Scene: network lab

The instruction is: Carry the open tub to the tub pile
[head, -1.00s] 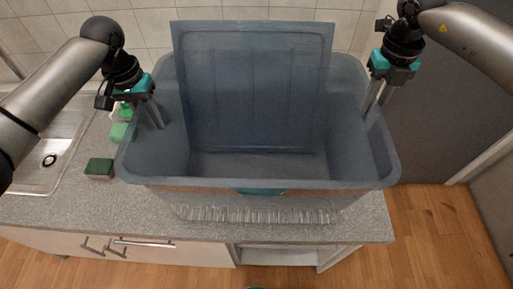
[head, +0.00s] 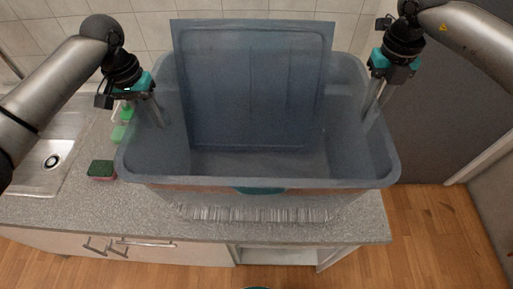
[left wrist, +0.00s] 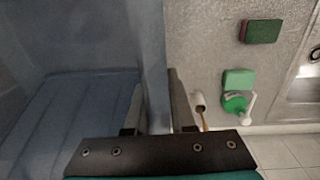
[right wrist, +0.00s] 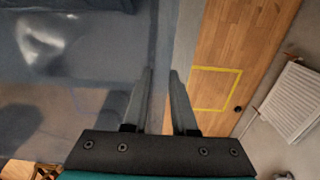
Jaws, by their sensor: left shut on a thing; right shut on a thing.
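The open tub (head: 260,183) is a large translucent blue-grey bin, held upright between my arms over the counter. A flat panel of the same blue-grey (head: 255,85) stands up inside it and rises above the far rim. The tub looks otherwise empty. My left gripper (head: 158,120) is shut on the tub's left wall; the left wrist view shows the wall (left wrist: 153,70) between its fingers. My right gripper (head: 371,105) is shut on the right wall, which also shows between the fingers in the right wrist view (right wrist: 160,50). The tub pile is not recognisable in these views.
The grey counter (head: 60,215) has a sink (head: 50,160) at left. A green and red sponge (head: 101,169), a green sponge (left wrist: 238,78) and a green bottle (left wrist: 236,102) lie beside the tub. A clear ribbed thing (head: 260,213) shows below the tub. Wooden floor (head: 430,225) is open at right.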

